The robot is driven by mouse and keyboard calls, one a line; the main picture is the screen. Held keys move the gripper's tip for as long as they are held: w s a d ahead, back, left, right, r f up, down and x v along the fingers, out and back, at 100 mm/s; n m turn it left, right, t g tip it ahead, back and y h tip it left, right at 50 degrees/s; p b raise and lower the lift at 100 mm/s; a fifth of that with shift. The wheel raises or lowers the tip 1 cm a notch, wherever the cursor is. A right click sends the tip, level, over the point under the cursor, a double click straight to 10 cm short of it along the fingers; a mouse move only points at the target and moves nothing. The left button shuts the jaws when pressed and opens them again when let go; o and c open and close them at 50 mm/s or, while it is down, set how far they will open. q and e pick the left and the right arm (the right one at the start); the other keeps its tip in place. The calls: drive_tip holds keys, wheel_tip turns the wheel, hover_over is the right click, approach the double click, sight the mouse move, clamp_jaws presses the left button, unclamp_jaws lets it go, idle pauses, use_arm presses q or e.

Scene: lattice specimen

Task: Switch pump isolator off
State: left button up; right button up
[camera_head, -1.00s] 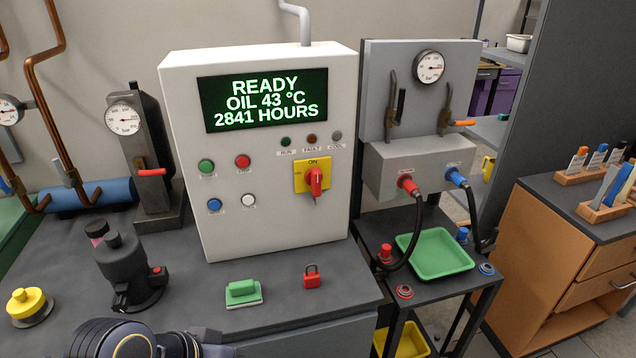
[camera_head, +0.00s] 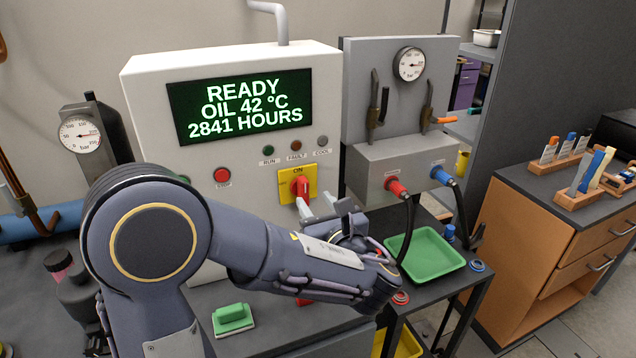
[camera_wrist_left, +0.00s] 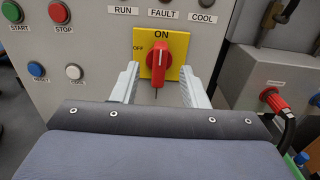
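The pump isolator is a red rotary handle (camera_head: 299,187) on a yellow plate (camera_head: 312,178) on the white cabinet's front. In the left wrist view the red handle (camera_wrist_left: 158,62) stands upright, below the ON label, with OFF at the plate's left. My left gripper (camera_head: 318,208) is in front of the switch. In the left wrist view its two pale fingers (camera_wrist_left: 160,80) are spread, one on each side of the handle's lower part, with gaps; I see no contact. My right gripper is not in view.
The white cabinet (camera_head: 150,110) reads READY, OIL 42 °C. A red STOP button (camera_head: 222,175) is left of the switch. A grey hydraulic panel (camera_head: 362,60) with hoses is to the right. Below are a green tray (camera_head: 450,255) and a green-handled block (camera_head: 233,318). My arm hides much of the bench.

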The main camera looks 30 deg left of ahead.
sight(305, 187)
use_arm(q)
drive_tip(key=p+x, duration=0.1)
drive_tip(key=x, duration=0.6)
drive_tip(key=shift+w+a, duration=0.2)
drive_tip(key=shift+w, duration=0.1)
drive_tip(key=shift+c, duration=0.4)
drive_tip(key=shift+s, duration=0.1)
drive_tip(key=c, duration=0.7)
clamp_jaws()
drive_tip(key=shift+f, duration=0.1)
